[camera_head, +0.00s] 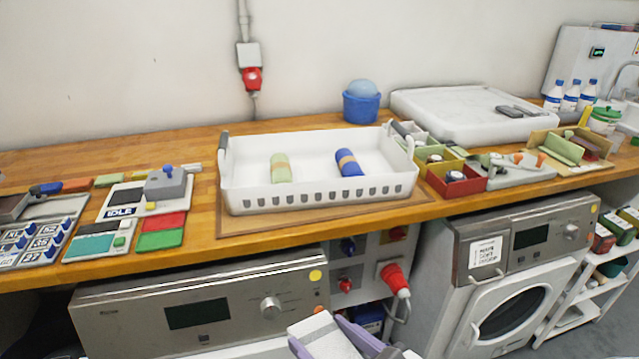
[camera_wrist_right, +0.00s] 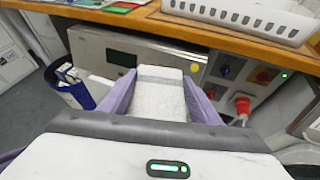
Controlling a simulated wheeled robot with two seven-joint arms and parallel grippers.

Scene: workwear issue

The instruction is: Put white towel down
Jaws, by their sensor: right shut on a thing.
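My right gripper (camera_head: 332,338) is at the bottom edge of the head view, low in front of the washing machine and below the worktop. It is shut on a white towel (camera_head: 318,334), a rolled bundle with a grey band. In the right wrist view the towel (camera_wrist_right: 160,98) sits between the purple fingers (camera_wrist_right: 160,82). A white basket (camera_head: 270,200) with slotted sides stands on the worktop, holding a green roll (camera_head: 281,168) and a blue roll (camera_head: 348,162), apart from each other. My left gripper is not in view.
The wooden worktop (camera_head: 200,235) has a front edge above my gripper. Left of the basket lie coloured tiles and a grey block (camera_head: 166,187); right of it are a red bin (camera_head: 457,187) and a white slab (camera_head: 450,115). A blue bucket (camera_head: 361,105) stands behind.

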